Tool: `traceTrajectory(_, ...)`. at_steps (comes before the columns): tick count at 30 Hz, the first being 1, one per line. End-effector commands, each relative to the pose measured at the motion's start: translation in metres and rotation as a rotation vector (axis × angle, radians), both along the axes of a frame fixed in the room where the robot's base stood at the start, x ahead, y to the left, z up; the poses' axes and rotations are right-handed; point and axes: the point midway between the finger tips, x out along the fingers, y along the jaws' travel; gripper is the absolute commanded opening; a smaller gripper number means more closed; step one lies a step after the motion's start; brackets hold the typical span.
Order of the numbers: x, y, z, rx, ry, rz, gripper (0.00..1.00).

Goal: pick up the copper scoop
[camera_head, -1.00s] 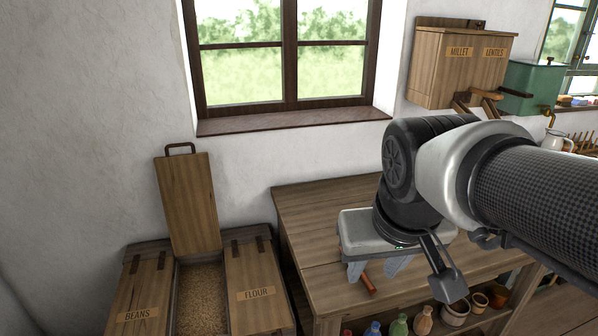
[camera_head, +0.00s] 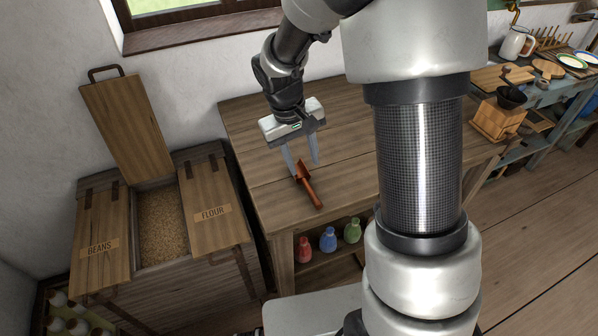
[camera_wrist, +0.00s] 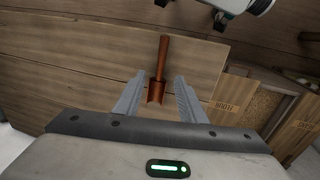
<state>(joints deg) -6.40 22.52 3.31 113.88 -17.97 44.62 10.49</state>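The copper scoop (camera_head: 307,184) lies on the wooden table, its handle toward the front edge and its bowl toward the back. My gripper (camera_head: 302,170) is over the table at the scoop's bowl end, with its two fingers spread. In the wrist view the scoop (camera_wrist: 159,68) shows with its bowl end between the open finger tips of my gripper (camera_wrist: 159,88) and its handle reaching away beyond them. I cannot tell whether a finger touches the scoop. Nothing is held.
The wooden table (camera_head: 258,138) is bare around the scoop. To its left stands a bin with beans and flour lids (camera_head: 207,208), its middle lid raised over grain (camera_head: 160,222). Small bottles (camera_head: 328,238) stand on the shelf below. A coffee grinder (camera_head: 497,120) stands farther right.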

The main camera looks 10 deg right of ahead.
Motion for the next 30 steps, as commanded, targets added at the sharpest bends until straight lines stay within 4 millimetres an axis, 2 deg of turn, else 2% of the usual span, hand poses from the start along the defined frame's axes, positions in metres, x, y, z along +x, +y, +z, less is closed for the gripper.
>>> traceTrajectory(1, -0.001, -0.003, -0.014, -0.001, 0.006, -0.001, 0.37)
traceTrajectory(3, 0.0, -0.005, -0.029, 0.0, 0.005, -0.003, 0.37)
traceTrajectory(7, 0.001, -0.01, -0.049, -0.001, 0.003, -0.002, 0.37)
traceTrajectory(14, 0.003, -0.012, -0.064, 0.001, 0.001, -0.002, 0.37)
traceTrajectory(24, 0.011, -0.016, -0.109, 0.0, 0.002, -0.002, 0.37)
traceTrajectory(30, 0.012, -0.017, -0.112, 0.0, -0.001, -0.002, 0.37)
